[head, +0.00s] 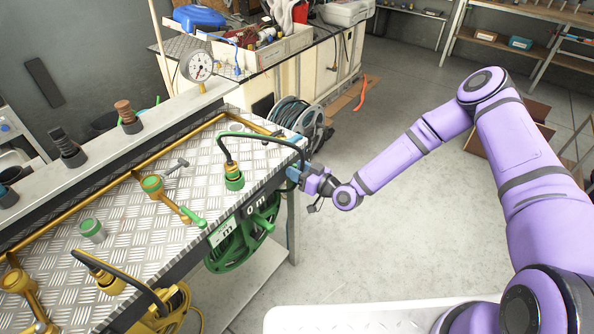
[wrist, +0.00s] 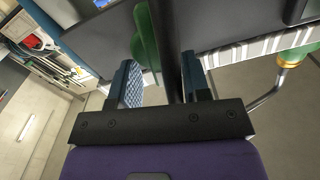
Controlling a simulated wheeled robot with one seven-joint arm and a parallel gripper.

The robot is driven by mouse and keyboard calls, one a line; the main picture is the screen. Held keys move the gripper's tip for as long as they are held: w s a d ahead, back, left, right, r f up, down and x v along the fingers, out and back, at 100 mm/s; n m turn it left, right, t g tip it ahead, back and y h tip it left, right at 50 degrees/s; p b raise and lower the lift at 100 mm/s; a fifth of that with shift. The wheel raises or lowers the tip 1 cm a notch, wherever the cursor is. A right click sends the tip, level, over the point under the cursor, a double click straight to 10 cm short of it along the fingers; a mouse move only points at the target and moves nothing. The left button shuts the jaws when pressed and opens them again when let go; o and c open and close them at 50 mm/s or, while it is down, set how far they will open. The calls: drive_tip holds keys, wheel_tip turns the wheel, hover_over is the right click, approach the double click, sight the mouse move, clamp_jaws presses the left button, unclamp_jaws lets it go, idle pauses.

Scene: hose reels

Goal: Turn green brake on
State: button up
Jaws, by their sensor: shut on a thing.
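A green reel (head: 232,245) hangs under the front edge of the metal-topped table. A black hose (head: 262,140) arcs from a green and brass connector (head: 234,178) on the tabletop to the table's right corner. My gripper (head: 293,174) is at that corner, low beside the edge. In the wrist view, my gripper (wrist: 163,85) has its two blue fingers around a dark upright bar (wrist: 172,45), with a green piece (wrist: 147,45) beside it. I cannot tell whether the bar is a brake lever or the hose. No part is clearly recognisable as the brake.
The tabletop (head: 130,215) carries brass pipes, a green-handled valve (head: 194,218) and a green cap (head: 92,230). A grey hose reel (head: 298,118) stands behind. Open floor (head: 385,225) lies to the right.

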drive_tip(key=m, duration=0.3)
drive_tip(key=shift+w+d+f+m, duration=0.1)
drive_tip(key=shift+w+d+m, duration=0.15)
drive_tip(key=shift+w+m, duration=0.05)
drive_tip(key=m, duration=0.4)
drive_tip(key=shift+w+d+f+m, duration=0.2)
drive_tip(key=shift+w+f+m, duration=0.05)
drive_tip(key=shift+f+m, duration=0.05)
drive_tip(key=shift+w+d+f+m, duration=0.1)
drive_tip(key=shift+f+m, duration=0.1)
drive_tip(key=shift+m, duration=1)
drive_tip(key=shift+f+m, duration=0.25)
drive_tip(key=shift+m, duration=0.95)
drive_tip(key=shift+w+d+f+m, duration=0.1)
drive_tip(key=shift+f+m, duration=0.1)
drive_tip(key=shift+m, duration=1)
drive_tip(key=o, duration=0.9)
drive_tip(key=shift+s, duration=0.1)
